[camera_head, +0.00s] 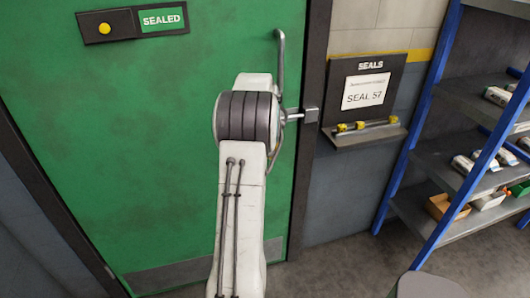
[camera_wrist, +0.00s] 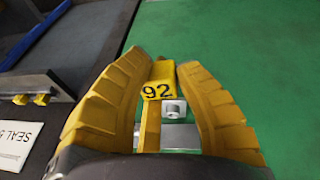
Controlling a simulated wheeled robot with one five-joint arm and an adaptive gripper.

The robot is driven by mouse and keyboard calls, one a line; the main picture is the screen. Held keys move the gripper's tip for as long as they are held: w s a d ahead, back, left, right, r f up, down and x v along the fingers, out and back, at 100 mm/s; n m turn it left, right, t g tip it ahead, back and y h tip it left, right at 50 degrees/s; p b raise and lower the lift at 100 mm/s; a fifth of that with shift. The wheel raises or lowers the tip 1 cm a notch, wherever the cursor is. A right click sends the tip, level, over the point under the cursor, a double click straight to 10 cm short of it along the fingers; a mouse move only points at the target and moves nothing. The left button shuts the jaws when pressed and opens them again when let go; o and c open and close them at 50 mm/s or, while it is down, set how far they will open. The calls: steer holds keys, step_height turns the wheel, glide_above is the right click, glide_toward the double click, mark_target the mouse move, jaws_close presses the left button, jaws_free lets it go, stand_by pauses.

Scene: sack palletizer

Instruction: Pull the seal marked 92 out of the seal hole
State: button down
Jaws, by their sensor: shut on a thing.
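The yellow seal marked 92 (camera_wrist: 159,90) is between the two yellow fingers of my gripper (camera_wrist: 162,64) in the wrist view. The fingers are closed on it, and a thin yellow strip runs down from its head. A metal hasp with a small block (camera_wrist: 174,108) lies just below and beside the seal's head. I cannot tell whether the seal's shaft is in the seal hole. In the head view the door latch (camera_head: 309,115) shows at the door's right edge, while my arm hides the gripper and the seal.
A dark seal board (camera_head: 365,85) with a paper reading SEAL 57 (camera_head: 366,91) hangs right of the green door (camera_head: 110,150). Its ledge (camera_head: 364,136) holds yellow seals. A blue shelf rack (camera_head: 450,150) stands further right. A SEALED sign (camera_head: 162,20) is on the door.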

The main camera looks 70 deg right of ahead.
steer(key=shift+r, duration=0.1)
steer(key=shift+r+p, duration=1.05)
steer(key=shift+r, duration=0.2)
steer(key=shift+f, duration=0.1)
